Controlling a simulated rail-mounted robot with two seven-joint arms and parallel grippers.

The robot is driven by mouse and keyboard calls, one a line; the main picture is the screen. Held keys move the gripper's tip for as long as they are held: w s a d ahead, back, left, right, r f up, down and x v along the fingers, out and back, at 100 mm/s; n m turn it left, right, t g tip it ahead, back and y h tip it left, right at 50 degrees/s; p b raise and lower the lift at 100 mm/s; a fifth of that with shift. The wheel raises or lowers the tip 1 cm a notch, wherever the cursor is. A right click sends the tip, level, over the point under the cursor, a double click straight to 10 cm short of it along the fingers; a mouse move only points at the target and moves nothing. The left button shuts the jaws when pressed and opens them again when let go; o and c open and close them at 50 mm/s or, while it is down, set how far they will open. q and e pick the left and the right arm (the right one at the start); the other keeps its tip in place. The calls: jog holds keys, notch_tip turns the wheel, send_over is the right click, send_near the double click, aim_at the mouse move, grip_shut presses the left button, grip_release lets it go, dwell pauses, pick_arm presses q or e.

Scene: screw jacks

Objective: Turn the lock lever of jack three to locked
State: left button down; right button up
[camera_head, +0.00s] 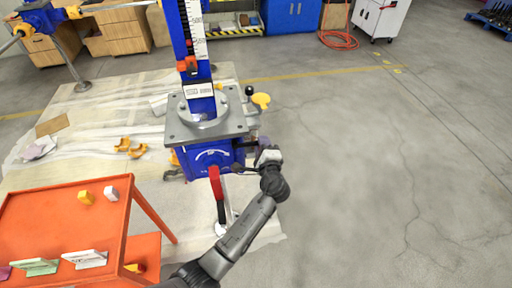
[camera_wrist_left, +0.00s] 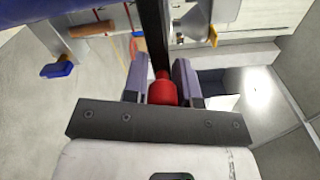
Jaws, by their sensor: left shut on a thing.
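One blue jack (camera_head: 208,155) stands upright in the head view, with a grey top plate (camera_head: 178,128) and a tall blue column with a white scale. A white curved mark (camera_head: 211,154) is on its front face. A red handle with a dark lower part (camera_head: 216,185) hangs in front of it. My left gripper (camera_head: 262,152) is at the jack's right front side. In the left wrist view, my left gripper (camera_wrist_left: 160,78) is shut on the red end (camera_wrist_left: 162,92) of a dark lever (camera_wrist_left: 155,42). Its lock position cannot be read. My right gripper is out of view.
An orange table (camera_head: 60,205) with small blocks and cards stands at the front left. A yellow knob (camera_head: 261,101) and a black ball handle (camera_head: 249,91) stick out right of the jack. The floor to the right is clear.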

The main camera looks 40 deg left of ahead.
pick_arm(q)
jog(key=shift+r, duration=0.55)
jog(key=c, duration=1.2)
grip_release()
jog(key=shift+o, duration=0.7)
jog(key=shift+f, duration=0.1)
jog(key=shift+o, duration=0.4)
jog(key=shift+a+f, duration=0.1)
jog(key=shift+f, duration=0.1)
jog(key=v, duration=1.4)
jog(key=shift+p, duration=0.3)
jog(key=shift+a+n, duration=0.1)
jog(key=shift+n, duration=0.3)
